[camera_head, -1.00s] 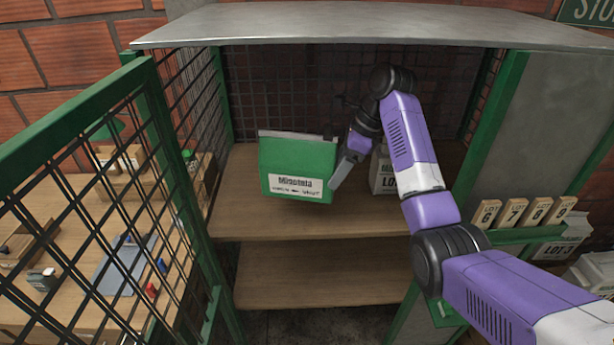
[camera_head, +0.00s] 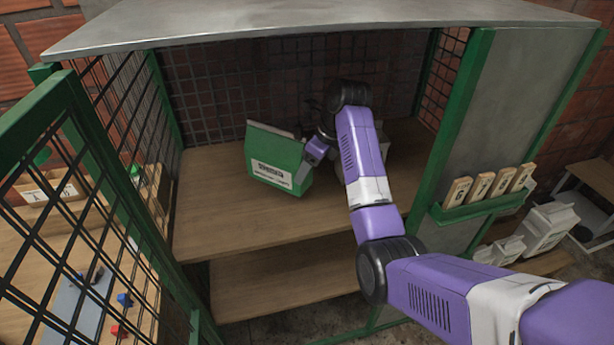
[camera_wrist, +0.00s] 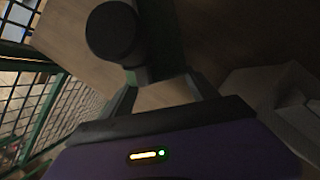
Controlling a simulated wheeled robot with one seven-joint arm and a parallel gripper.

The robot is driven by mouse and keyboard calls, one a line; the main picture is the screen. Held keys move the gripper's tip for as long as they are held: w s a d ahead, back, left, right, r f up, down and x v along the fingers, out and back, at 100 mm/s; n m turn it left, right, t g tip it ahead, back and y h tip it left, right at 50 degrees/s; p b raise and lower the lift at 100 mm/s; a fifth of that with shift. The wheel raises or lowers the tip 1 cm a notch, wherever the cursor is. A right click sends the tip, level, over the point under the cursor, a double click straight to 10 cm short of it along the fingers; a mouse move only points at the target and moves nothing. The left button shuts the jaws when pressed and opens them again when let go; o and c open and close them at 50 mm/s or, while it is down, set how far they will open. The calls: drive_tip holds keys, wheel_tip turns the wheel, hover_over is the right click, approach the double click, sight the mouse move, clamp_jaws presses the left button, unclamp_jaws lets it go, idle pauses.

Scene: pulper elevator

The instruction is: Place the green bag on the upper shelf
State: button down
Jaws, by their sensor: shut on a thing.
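The green bag (camera_head: 275,160) with a white label is inside the open cabinet, tilted, over the left-middle of the upper shelf (camera_head: 220,205). Its lower edge appears at or just above the board; I cannot tell whether it touches. My gripper (camera_head: 312,152) reaches in from the right and is shut on the bag's right side. In the wrist view my gripper's fingers (camera_wrist: 163,92) show dark, and the bag is hard to make out there.
A pale bag, partly hidden by my arm, stands on the same shelf to the right; a pale block (camera_wrist: 270,88) shows in the wrist view. The lower shelf (camera_head: 270,285) looks empty. A green mesh door (camera_head: 70,200) stands open at left. Numbered tags (camera_head: 490,185) stand on a rail at right.

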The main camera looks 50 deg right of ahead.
sight(307, 182)
drive_tip(key=shift+f+p, duration=0.3)
drive_tip(key=shift+f, duration=1.55)
drive_tip(key=shift+c, duration=1.1)
unclamp_jaws()
drive_tip(key=shift+f, duration=0.1)
drive_tip(key=v, duration=1.2)
